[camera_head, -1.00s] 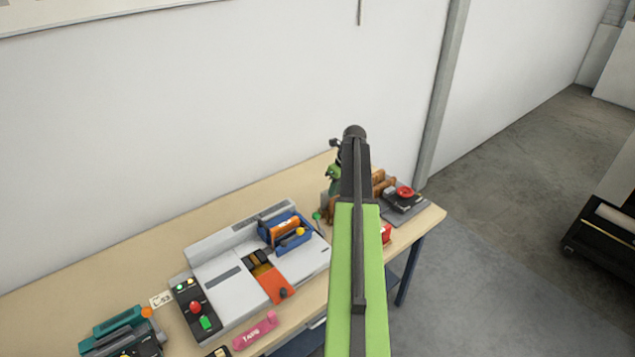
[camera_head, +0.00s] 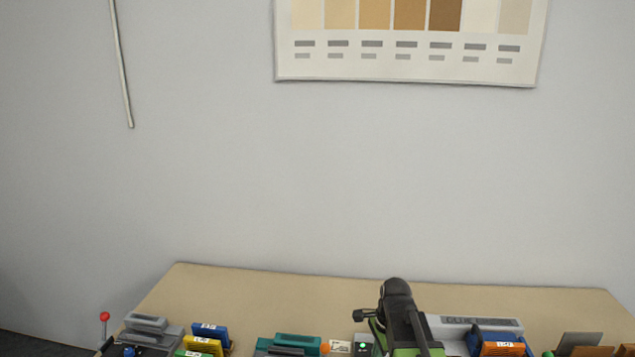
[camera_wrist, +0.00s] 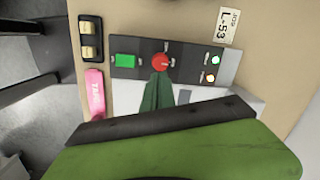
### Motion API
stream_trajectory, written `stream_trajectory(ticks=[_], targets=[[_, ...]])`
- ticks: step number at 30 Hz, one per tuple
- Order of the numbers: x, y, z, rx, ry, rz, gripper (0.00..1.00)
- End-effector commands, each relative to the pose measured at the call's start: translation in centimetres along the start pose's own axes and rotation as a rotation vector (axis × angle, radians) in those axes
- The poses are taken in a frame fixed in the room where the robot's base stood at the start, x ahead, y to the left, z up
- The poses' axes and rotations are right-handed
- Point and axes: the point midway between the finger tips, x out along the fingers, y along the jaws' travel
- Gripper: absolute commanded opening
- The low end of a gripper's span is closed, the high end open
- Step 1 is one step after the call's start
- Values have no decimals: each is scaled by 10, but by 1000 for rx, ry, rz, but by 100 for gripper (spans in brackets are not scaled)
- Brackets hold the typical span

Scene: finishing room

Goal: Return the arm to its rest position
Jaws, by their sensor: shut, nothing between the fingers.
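My arm (camera_head: 405,325), black and green, shows at the bottom of the head view, right of centre, in front of the workbench (camera_head: 250,290). Its lower part is cut off by the frame edge. In the wrist view, the dark green fingers of my gripper (camera_wrist: 158,80) are shut and empty. They appear over a dark control panel (camera_wrist: 190,62) with a red knob (camera_wrist: 160,62) and a green button (camera_wrist: 125,60). I cannot tell the height between them. A broad green and black arm part fills the bottom of the wrist view.
Blue (camera_head: 210,332) and yellow (camera_head: 203,346) items stand on the bench at left, a teal item (camera_head: 290,345) near the middle. A blue and orange carrier (camera_head: 497,342) stands at right. A pink tape piece (camera_wrist: 95,93) lies beside the panel. The bench's back strip is clear.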

Motion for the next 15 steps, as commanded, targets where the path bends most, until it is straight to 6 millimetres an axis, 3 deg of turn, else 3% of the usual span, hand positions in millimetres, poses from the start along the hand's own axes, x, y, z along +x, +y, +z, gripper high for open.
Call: stream_trajectory(ticks=[1,2,6,10,15], targets=[[10,22,22,-202,15,15,0],[12,31,29,-330,23,24,0],[7,62,28,-838,48,69,0],[6,69,24,-1176,46,100,0],[6,68,22,-1366,35,109,0]])
